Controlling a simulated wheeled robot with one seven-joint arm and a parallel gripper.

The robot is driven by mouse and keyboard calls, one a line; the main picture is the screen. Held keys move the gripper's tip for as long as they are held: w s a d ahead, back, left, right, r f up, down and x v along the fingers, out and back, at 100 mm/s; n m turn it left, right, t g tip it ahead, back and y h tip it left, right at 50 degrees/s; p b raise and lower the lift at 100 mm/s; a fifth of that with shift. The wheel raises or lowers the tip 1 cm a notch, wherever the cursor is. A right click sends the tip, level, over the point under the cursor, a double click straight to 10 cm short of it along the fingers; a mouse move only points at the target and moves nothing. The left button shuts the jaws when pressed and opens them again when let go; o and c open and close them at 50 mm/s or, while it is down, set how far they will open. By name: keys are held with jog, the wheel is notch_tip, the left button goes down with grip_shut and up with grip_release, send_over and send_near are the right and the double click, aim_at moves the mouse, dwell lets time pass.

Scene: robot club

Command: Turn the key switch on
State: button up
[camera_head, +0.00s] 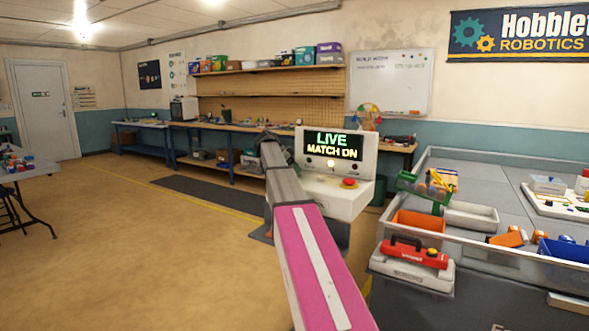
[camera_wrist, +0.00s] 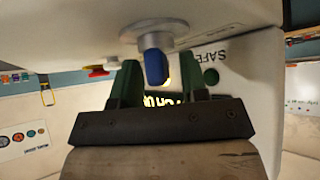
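The key switch shows in the wrist view as a blue key (camera_wrist: 155,68) in a round grey collar (camera_wrist: 150,32) on a white panel. My gripper (camera_wrist: 158,63) has its two green fingers on either side of the blue key, with a visible gap on both sides, so it looks open. The word "SAFE" is printed on the panel beside the key. In the head view, the white control console (camera_head: 348,204) has a screen (camera_head: 333,146) reading "LIVE MATCH ON". My arm covers the console's left side, hiding the key and gripper there.
A red button (camera_head: 348,183) sits on the console's sloped front, and a lit lamp (camera_head: 331,163) is below the screen. Open floor (camera_head: 150,240) lies left.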

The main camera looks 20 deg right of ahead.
jog(key=shift+r, duration=0.1)
jog(key=v, duration=1)
jog(key=shift+a+r, duration=0.25)
